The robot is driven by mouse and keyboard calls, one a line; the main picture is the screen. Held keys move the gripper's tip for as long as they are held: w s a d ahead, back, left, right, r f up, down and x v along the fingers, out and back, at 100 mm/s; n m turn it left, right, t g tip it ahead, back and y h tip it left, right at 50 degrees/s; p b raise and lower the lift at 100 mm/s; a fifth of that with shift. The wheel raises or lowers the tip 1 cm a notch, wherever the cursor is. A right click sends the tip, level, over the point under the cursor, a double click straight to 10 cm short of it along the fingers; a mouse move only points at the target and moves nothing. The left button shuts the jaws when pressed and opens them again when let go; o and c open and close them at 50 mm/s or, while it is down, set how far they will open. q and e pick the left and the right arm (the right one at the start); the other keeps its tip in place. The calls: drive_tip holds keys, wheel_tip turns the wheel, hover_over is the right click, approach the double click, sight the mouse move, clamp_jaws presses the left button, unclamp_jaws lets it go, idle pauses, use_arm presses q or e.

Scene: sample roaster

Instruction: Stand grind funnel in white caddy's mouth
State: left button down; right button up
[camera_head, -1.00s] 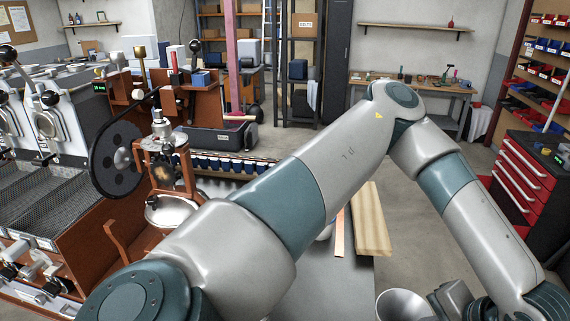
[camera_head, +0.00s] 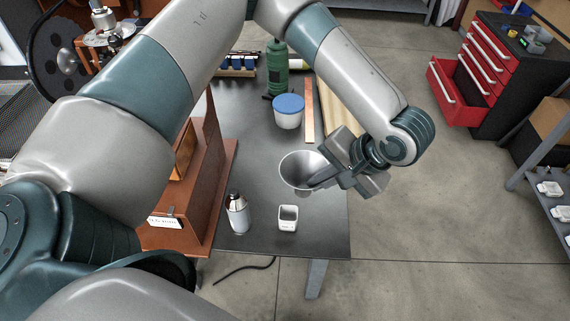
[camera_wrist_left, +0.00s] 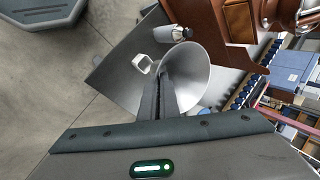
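The grind funnel (camera_head: 297,165) is a grey metal cone with its wide mouth facing up. My left gripper (camera_head: 322,180) is shut on the funnel's side and holds it over the right part of the dark table. In the left wrist view the gripper fingers (camera_wrist_left: 158,92) meet at the funnel's wall (camera_wrist_left: 190,72). The white caddy (camera_head: 288,218) is a small square cup standing upright with its mouth open, near the table's front edge. The funnel is apart from it, farther back. The caddy also shows in the left wrist view (camera_wrist_left: 137,61), beside the funnel. My right gripper is not in view.
A silver canister (camera_head: 238,218) stands left of the caddy, close to a brown machine base (camera_head: 218,178). Behind are a blue-lidded white tub (camera_head: 288,117), green bottle (camera_head: 277,72), copper strip (camera_head: 309,110) and wooden planks (camera_head: 337,100). Bare table (camera_head: 265,165) lies between.

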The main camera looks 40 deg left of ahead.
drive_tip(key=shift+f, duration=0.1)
